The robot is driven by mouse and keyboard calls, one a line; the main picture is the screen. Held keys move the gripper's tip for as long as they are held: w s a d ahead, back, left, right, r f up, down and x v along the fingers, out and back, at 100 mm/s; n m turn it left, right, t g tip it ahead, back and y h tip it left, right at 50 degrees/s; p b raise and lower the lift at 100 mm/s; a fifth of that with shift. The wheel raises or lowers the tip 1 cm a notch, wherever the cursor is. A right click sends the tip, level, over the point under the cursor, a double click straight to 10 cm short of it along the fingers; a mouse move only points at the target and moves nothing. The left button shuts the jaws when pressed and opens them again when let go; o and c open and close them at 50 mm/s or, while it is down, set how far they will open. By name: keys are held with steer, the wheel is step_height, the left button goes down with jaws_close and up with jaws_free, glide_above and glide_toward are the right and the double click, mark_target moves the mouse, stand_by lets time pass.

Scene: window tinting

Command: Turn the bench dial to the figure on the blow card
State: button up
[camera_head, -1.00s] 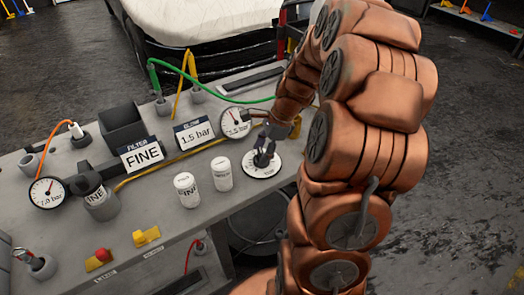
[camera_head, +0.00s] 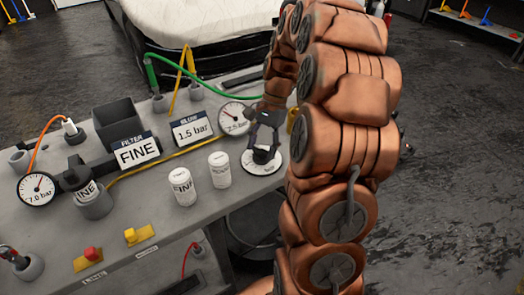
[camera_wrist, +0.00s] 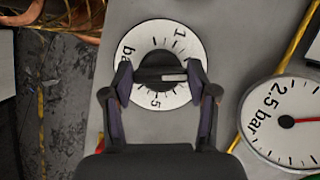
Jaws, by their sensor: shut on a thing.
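The bench dial (camera_head: 258,167) is a white disc with a dark knob at the bench's right end. In the wrist view the dial plate (camera_wrist: 185,40) shows a 1, a partly covered 5 and part of "bar". My gripper (camera_head: 263,150) is shut on the dark knob from above; in the wrist view its fingertips (camera_wrist: 160,78) press on both sides of it. A light line on the knob points right in that view. The blow card (camera_head: 193,128) reads 1.5 bar. The gauge behind the dial (camera_head: 234,116) reads 2.5 bar, also in the wrist view (camera_wrist: 290,122).
Two white cartridges (camera_head: 182,187) (camera_head: 219,169) stand left of the dial. A FILTER card (camera_head: 138,152) reads FINE. A 7.0 bar gauge (camera_head: 37,188), a dark bin (camera_head: 118,122), and red (camera_head: 92,254) and yellow (camera_head: 131,236) switches are further left. Hoses cross the bench.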

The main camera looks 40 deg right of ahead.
steer(key=n+b, duration=0.1)
steer(key=n, duration=0.1)
steer(key=n+g+b, duration=0.1)
steer(key=n, duration=0.1)
steer(key=shift+w+f+n+g+h, duration=0.1)
steer(key=shift+n+g+h, duration=0.2)
steer(key=shift+h, duration=0.1)
steer(key=shift+n+g+h+b, duration=0.35)
steer(key=shift+n+b, duration=0.2)
steer(key=shift+n, duration=0.95)
steer(key=o, duration=1.2)
steer(key=shift+c, duration=0.2)
